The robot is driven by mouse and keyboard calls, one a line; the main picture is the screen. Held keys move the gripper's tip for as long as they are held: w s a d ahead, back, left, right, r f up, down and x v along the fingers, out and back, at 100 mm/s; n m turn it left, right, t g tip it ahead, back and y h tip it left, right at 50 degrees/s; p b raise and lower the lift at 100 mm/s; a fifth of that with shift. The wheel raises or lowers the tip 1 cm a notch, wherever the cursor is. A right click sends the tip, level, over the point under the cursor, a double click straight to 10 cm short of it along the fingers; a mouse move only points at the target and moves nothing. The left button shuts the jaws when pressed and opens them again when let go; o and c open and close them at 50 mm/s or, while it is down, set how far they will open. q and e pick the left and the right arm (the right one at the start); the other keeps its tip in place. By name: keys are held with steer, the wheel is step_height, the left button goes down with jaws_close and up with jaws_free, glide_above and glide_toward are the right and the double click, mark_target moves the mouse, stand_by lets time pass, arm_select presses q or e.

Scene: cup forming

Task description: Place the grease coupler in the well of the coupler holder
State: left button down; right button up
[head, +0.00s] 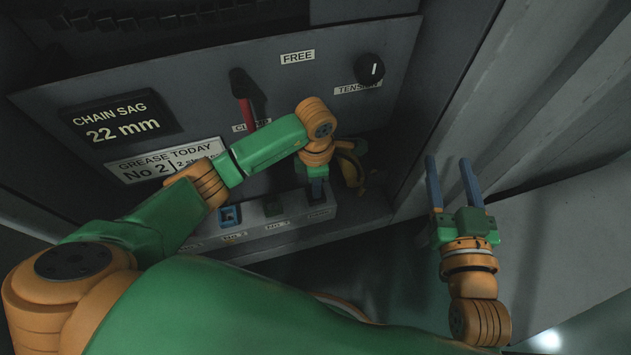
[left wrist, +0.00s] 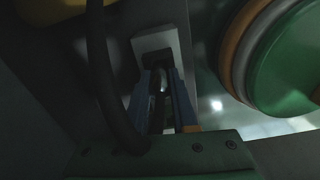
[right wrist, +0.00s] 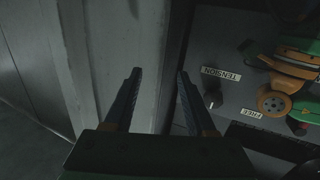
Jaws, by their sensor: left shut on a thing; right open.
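My left gripper (head: 318,188) reaches down at the right end of the button ledge. In the left wrist view its two blue fingers are shut on a dark, shiny piece, the grease coupler (left wrist: 162,84). Just beyond the fingertips is a pale block with a dark opening, the coupler holder (left wrist: 142,46). The coupler lines up roughly with that opening; whether its tip is inside is too dark to tell. In the head view the arm and fingers hide the coupler. My right gripper (head: 453,183) is open and empty, off to the right, before the grey wall.
The pale ledge (head: 252,232) carries a blue button (head: 229,215) and other labelled positions. Above are a red-handled lever (head: 245,100), a tension knob (head: 369,69) and a display (head: 122,119). A dark hose (left wrist: 105,80) runs beside the left fingers.

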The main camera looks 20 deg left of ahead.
arm_select(q)
steer(key=c, duration=0.7)
jaws_free()
arm_select(e)
steer(key=shift+r, duration=0.25)
steer(key=shift+w+r, duration=0.1)
arm_select(q)
steer(key=shift+r, duration=0.1)
step_height(320, 180, up, 2)
steer(key=shift+p, duration=0.95)
step_height(320, 180, up, 3)
steer(key=p, duration=0.3)
steer(key=shift+r, duration=0.2)
step_height(320, 180, up, 3)
steer(key=p, duration=0.3)
step_height(320, 180, up, 4)
steer(key=p, duration=0.3)
steer(key=shift+f, duration=0.1)
arm_select(e)
steer(key=s+d+f+g+h, duration=0.2)
steer(key=s+f+g, duration=0.5)
steer(key=f, duration=0.8)
steer(key=s+d+f+g+h, duration=0.1)
steer(key=s+d+f+g, duration=0.3)
steer(key=s+f, duration=0.9)
step_height(320, 180, down, 3)
steer(key=g, duration=0.3)
steer(key=shift+d+m+g+h, duration=0.3)
steer(key=shift+m+h, duration=0.1)
